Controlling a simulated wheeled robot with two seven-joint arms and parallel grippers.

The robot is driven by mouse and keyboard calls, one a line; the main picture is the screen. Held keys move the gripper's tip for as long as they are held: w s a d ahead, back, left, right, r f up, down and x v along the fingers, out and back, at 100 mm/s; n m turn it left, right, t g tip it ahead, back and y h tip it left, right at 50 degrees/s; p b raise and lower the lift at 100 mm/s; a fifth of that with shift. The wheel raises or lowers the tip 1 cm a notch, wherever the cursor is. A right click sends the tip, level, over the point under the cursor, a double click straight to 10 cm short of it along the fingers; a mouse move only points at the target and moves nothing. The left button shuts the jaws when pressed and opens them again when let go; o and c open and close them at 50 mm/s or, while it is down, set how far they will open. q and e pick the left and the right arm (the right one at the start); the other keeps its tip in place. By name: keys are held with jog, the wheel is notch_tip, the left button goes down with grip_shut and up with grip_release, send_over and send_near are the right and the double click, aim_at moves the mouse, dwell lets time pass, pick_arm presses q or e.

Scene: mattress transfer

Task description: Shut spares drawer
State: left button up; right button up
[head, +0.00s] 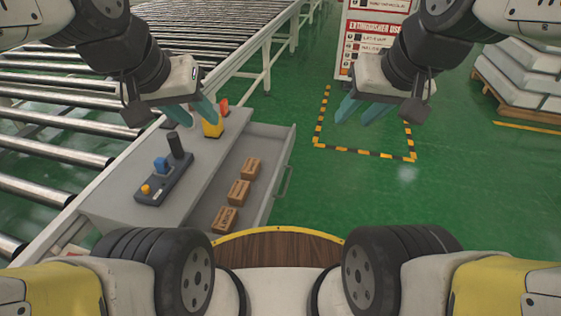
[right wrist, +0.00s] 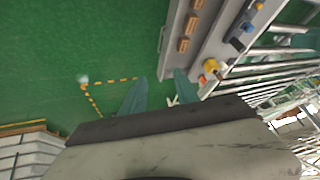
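The spares drawer (head: 262,205) is pulled out from the grey cabinet beside the roller conveyor. Three brown boxes (head: 239,193) lie inside it in a row. Its handle (head: 284,181) is on the front panel, facing right. My left gripper (head: 195,114) is open and empty above the cabinet top, near a yellow object. My right gripper (head: 358,111) is open and empty over the green floor, to the right of the drawer and apart from it. In the right wrist view, the right fingers (right wrist: 160,92) are spread, and the open drawer (right wrist: 180,22) shows beyond them.
A control box (head: 165,186) with a black lever and coloured knobs sits on the cabinet top (head: 120,192). A roller conveyor (head: 70,130) runs along the left. Striped tape (head: 365,154) marks the floor right of the drawer, which is clear. Wrapped stacks (head: 520,75) stand far right.

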jog(key=shift+w+f, duration=0.1)
jog(key=shift+w, duration=0.35)
jog(key=c, duration=0.4)
jog(key=w+f+m+g, duration=0.1)
jog(key=w, duration=0.2)
jog(key=w+f+m+g+y, duration=0.1)
jog(key=w+f+m+g, duration=0.1)
jog(key=w, duration=0.2)
jog(key=w+f+m+g+y, duration=0.1)
jog(key=w+m, duration=0.1)
jog(key=w, duration=0.1)
jog(key=shift+w+f, duration=0.2)
jog(key=shift+f, duration=0.2)
grip_shut()
jog(key=w+d+f+m+g+y, duration=0.1)
jog(key=w+d+f+m+y, duration=0.1)
jog(key=w+f+m+y, duration=0.65)
jog(key=w+d+f+m+g+h, duration=0.15)
jog(key=w+f, duration=0.45)
jog(key=f, duration=0.7)
jog(key=w+d+f+m+t+y, duration=0.1)
jog(key=d+f+m+t+y, duration=0.15)
jog(key=f, duration=0.55)
jog(key=w+d+f+m+t+y, duration=0.15)
jog(key=f+m, duration=0.25)
jog(key=f, duration=0.5)
jog(key=s+x, duration=0.1)
jog(key=x, duration=1.3)
jog(key=shift+a, duration=0.2)
